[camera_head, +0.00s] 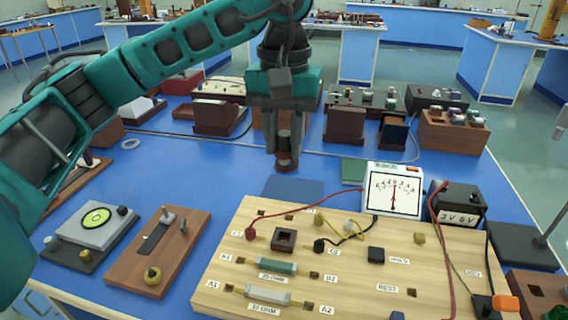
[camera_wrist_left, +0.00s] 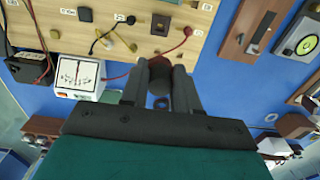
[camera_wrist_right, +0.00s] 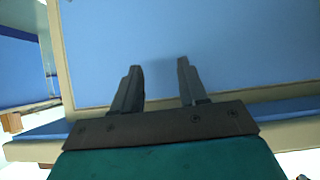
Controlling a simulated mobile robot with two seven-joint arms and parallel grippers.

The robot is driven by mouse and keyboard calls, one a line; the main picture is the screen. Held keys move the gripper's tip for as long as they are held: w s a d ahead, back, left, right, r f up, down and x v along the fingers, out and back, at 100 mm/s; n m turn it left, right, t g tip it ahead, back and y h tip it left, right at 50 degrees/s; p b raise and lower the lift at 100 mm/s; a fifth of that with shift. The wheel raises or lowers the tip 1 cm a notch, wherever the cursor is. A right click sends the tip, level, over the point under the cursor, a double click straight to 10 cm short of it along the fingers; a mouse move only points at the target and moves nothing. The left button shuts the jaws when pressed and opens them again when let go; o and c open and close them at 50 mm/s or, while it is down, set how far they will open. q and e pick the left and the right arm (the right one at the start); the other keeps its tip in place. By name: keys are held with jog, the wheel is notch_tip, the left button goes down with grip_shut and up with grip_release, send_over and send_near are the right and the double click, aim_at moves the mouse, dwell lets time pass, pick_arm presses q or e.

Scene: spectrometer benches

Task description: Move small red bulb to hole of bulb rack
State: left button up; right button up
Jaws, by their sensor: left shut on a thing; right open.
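My left gripper (camera_head: 287,140) points down above the blue bench, behind the wooden circuit board. It is shut on a small dark reddish piece (camera_head: 286,163), apparently the small red bulb. In the left wrist view this piece (camera_wrist_left: 160,84) sits between the fingers (camera_wrist_left: 160,90), looking dark, mostly hidden. The board (camera_head: 225,270) has a brown square socket (camera_head: 284,240) with a dark opening, in front of the gripper. I cannot tell for certain which block is the bulb rack. My right gripper (camera_wrist_right: 158,72) is open and empty in its wrist view, outside the head view.
A white meter (camera_head: 393,190) and a dark 3V 6V box (camera_head: 458,205) stand at the board's back right. Brown blocks (camera_head: 345,125) stand behind, one carrying several bulb-like parts (camera_head: 453,135). Red and yellow wires cross the board.

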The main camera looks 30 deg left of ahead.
aim_at(283, 134)
pick_arm(q)
jog(key=shift+r, duration=0.75)
jog(key=shift+r+p, duration=1.2)
jog(key=shift+r, duration=0.15)
jog(key=shift+f, duration=0.1)
